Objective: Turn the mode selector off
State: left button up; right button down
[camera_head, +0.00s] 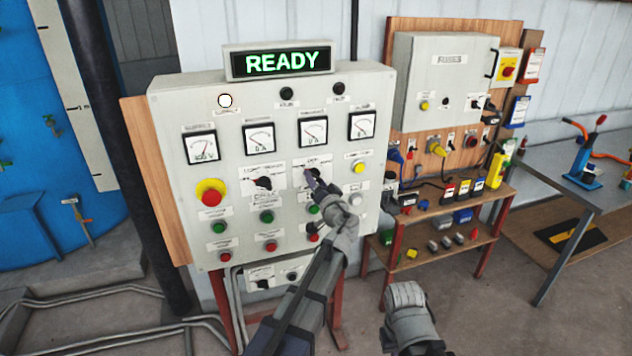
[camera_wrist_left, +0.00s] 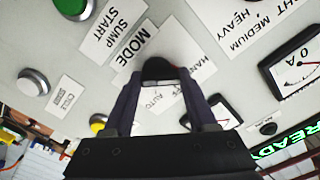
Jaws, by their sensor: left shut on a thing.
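The mode selector is a black rotary knob under a MODE label in the left wrist view (camera_wrist_left: 160,68), with MAN, OFF and AUTO marks around it. In the head view the knob (camera_head: 313,172) sits on the right half of the grey control panel (camera_head: 170,140), largely covered by my left gripper (camera_head: 316,182). In the left wrist view the two dark fingers of the left gripper (camera_wrist_left: 160,88) are shut on the knob, one on each side. The knob's exact pointing is hard to read. A grey part of my right arm shows at the bottom; its fingers do not show.
A lit READY display (camera_head: 288,62) tops the panel. A red emergency button (camera_head: 211,197) on a yellow base is at left, and a second black selector (camera_head: 263,183) is just left of my gripper. Push buttons surround the knob. A wall box (camera_head: 440,80) and shelf stand right.

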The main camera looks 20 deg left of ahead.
pick_arm(q)
jog(key=shift+m, duration=0.3)
jog(key=m, duration=0.4)
jog(key=shift+d+r, duration=0.1)
jog(key=shift+m, duration=2.5)
jog(key=o, duration=1.4)
jog(key=shift+c, duration=0.2)
jog(key=v, duration=0.7)
jog(key=shift+s+d, duration=0.3)
